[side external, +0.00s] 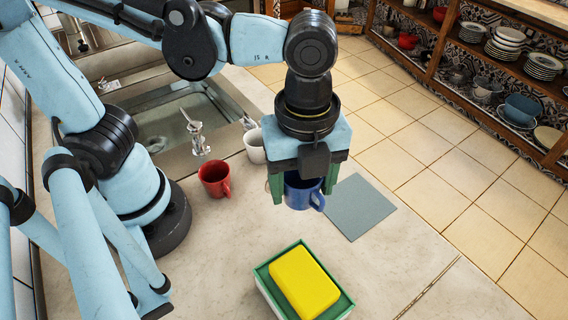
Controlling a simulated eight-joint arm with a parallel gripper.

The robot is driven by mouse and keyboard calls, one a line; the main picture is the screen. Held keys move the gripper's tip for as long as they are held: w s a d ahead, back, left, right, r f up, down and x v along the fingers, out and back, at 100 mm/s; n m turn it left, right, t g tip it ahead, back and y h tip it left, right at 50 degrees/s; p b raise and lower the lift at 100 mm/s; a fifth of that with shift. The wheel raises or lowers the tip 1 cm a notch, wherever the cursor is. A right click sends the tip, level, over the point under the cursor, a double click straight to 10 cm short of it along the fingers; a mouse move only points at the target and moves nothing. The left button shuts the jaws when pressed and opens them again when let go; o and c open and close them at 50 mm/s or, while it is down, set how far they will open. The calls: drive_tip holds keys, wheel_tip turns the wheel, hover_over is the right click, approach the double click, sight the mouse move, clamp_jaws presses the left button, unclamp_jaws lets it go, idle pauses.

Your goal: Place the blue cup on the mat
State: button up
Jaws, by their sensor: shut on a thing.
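The blue cup (303,193) is upright between the green fingers of my gripper (304,190), which is shut on it. Its handle points to the lower right, and its upper part is hidden behind the gripper. The flat grey-blue square mat (360,210) lies on the counter just right of the cup, its left part hidden by the gripper and cup. The cup appears held above the counter at the mat's left side; I cannot tell its exact height.
A red mug (214,179) and a white cup (255,147) stand left of my gripper. A yellow block (304,282) sits in a green-rimmed tray (341,308) in front. A sink (170,125) with a faucet (196,135) is behind. The counter right of the tray is clear.

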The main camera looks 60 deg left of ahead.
drive_tip(key=w+d, duration=0.4)
drive_tip(key=d, duration=0.3)
drive_tip(key=w+a+f, duration=0.2)
drive_tip(key=w, duration=0.1)
drive_tip(key=w+a+f, duration=0.2)
drive_tip(key=w+f, duration=0.1)
drive_tip(key=w+a+f, duration=0.2)
drive_tip(key=w, duration=0.1)
drive_tip(key=shift+w+f, duration=0.1)
drive_tip(key=shift+f, duration=2.05)
drive_tip(key=shift+f, duration=0.15)
drive_tip(key=o, duration=1.1)
